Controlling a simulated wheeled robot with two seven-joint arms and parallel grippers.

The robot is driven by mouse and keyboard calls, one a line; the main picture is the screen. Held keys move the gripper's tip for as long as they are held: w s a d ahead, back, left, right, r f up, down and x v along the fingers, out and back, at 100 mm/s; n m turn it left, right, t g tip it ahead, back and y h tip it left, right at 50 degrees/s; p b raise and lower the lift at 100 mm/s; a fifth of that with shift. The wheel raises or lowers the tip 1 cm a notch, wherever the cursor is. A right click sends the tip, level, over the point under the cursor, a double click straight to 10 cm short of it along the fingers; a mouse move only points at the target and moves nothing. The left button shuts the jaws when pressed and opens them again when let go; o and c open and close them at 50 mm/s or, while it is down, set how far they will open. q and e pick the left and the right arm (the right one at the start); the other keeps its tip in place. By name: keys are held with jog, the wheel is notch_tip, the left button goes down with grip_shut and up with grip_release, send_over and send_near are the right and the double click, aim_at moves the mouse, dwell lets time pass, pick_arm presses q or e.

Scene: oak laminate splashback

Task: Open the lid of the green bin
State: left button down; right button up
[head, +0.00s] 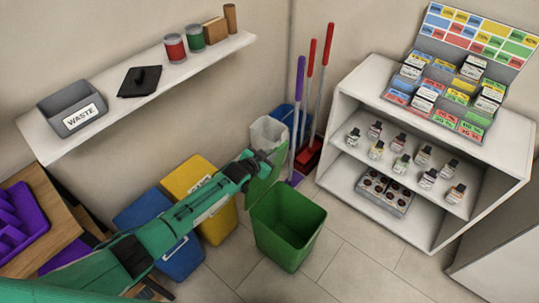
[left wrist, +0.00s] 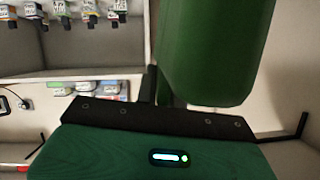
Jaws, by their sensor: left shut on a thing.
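The green bin (head: 288,232) stands on the tiled floor at the middle of the head view, its mouth uncovered and its inside visible. Its green lid (head: 262,184) is raised steeply at the bin's back left side. My left gripper (head: 262,162) is at the lid's upper edge and shut on it; the arm partly covers that area. In the left wrist view, a large green surface (left wrist: 215,50) fills the upper right, close to the gripper; I cannot tell whether it is lid or bin body. My right gripper is not in view.
A yellow bin (head: 197,180) and a blue bin (head: 178,255) stand left, partly behind my arm. A grey-white bin (head: 268,133) is behind the lid. Brooms (head: 323,85) lean in the corner. A white shelf unit (head: 420,215) stands right. Floor in front is clear.

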pick_arm(q)
jog(key=shift+w, duration=0.1)
jog(key=c, duration=1.5)
grip_release()
